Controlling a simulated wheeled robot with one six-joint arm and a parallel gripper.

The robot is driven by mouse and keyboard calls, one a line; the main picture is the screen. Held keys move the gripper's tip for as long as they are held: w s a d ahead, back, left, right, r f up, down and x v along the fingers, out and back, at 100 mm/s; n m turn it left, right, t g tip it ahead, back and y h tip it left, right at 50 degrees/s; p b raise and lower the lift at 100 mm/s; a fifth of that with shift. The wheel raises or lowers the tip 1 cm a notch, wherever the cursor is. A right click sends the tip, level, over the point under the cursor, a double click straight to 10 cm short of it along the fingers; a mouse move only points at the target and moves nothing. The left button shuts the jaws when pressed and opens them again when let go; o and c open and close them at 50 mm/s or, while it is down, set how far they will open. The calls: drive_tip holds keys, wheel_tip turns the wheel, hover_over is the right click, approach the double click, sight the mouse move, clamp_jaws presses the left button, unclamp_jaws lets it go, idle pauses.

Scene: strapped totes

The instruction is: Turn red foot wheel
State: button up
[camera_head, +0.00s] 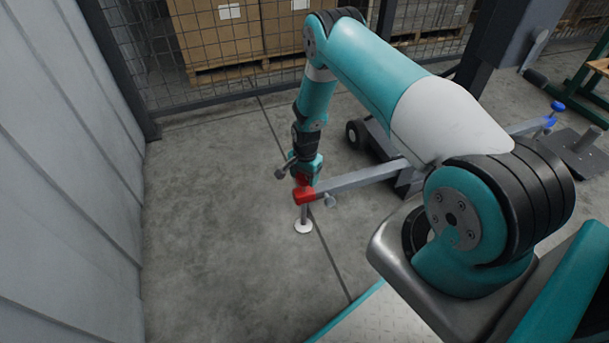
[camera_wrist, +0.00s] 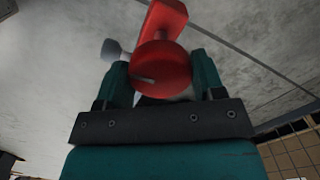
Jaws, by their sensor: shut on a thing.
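The red foot wheel (camera_wrist: 160,70) is a round red knob with a pale mark on its face, seen close up in the wrist view. My gripper (camera_wrist: 164,84) is shut on it, with one teal finger on each side. In the head view my gripper (camera_head: 305,170) reaches down onto the wheel at the red end (camera_head: 304,194) of a grey outrigger beam (camera_head: 358,179). The wheel is mostly hidden there by the gripper. Below the red end, a thin post ends in a round white foot pad (camera_head: 303,227) at the floor. I cannot tell whether the pad bears on the floor.
A blue knob (camera_head: 557,107) tops another beam end at the right. A black caster wheel (camera_head: 356,134) stands behind the grey beam. A mesh fence (camera_head: 232,48) with cardboard boxes behind it closes the back. A pale wall (camera_head: 65,190) is at the left. The floor between is clear.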

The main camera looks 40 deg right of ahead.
drive_tip(key=shift+s+a, duration=0.1)
drive_tip(key=shift+a, duration=0.1)
idle(0.4)
drive_tip(key=o, duration=0.9)
drive_tip(key=shift+d+r, duration=0.15)
drive_tip(key=shift+r, duration=0.35)
drive_tip(key=r+p, duration=0.5)
drive_tip(key=r, duration=1.1)
drive_tip(key=shift+d+r, duration=0.2)
